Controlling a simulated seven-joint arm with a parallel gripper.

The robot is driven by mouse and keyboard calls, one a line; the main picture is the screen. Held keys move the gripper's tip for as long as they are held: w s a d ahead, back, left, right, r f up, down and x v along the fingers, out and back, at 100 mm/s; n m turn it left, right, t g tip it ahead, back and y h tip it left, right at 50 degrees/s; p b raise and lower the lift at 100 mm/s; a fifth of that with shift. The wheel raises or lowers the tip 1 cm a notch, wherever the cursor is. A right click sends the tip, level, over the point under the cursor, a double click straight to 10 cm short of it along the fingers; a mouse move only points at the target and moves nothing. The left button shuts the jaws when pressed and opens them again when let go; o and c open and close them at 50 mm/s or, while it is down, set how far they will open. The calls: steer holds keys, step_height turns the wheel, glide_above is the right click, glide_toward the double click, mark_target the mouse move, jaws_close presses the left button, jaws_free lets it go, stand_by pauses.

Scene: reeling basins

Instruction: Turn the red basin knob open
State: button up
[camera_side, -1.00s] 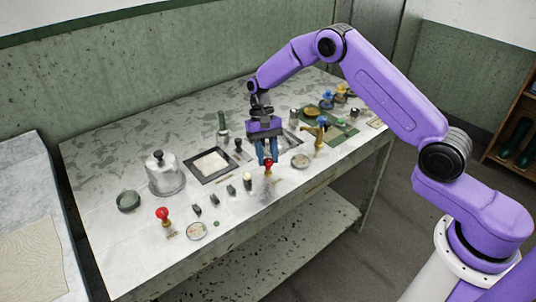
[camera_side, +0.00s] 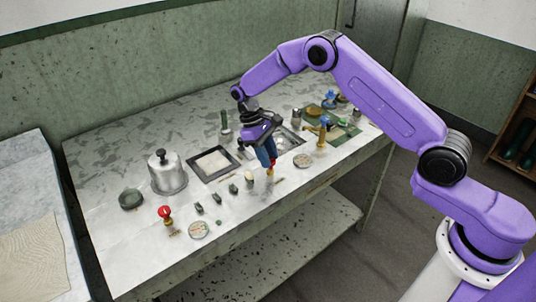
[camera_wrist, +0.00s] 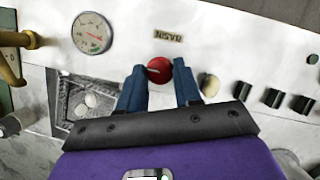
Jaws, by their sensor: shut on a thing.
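The red knob (camera_wrist: 159,67) sits on the white panel, with a pale mark on its face, between my fingertips in the wrist view. My gripper (camera_wrist: 160,78) is shut on it, one blue finger at each side. In the side view my gripper (camera_side: 269,162) points down and is tilted at the front of the bench; its fingers hide most of the knob. A sunken basin (camera_wrist: 67,108) with pale lumps in it lies beside the knob in the wrist view. A second red knob (camera_side: 165,211) stands far left, apart from my gripper.
A pale knob (camera_wrist: 209,85) and several dark switches (camera_wrist: 272,97) stand close to the gripped knob. A round gauge (camera_wrist: 92,33) and a brass tap (camera_side: 322,133) are on its other side. A metal bell-shaped vessel (camera_side: 167,173) stands at left.

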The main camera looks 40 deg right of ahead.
steer(key=shift+n, duration=0.3)
steer(key=o, duration=1)
steer(key=shift+o, duration=0.2)
steer(key=v, duration=1.2)
steer(key=shift+a, duration=0.15)
steer(key=shift+s+r, duration=0.1)
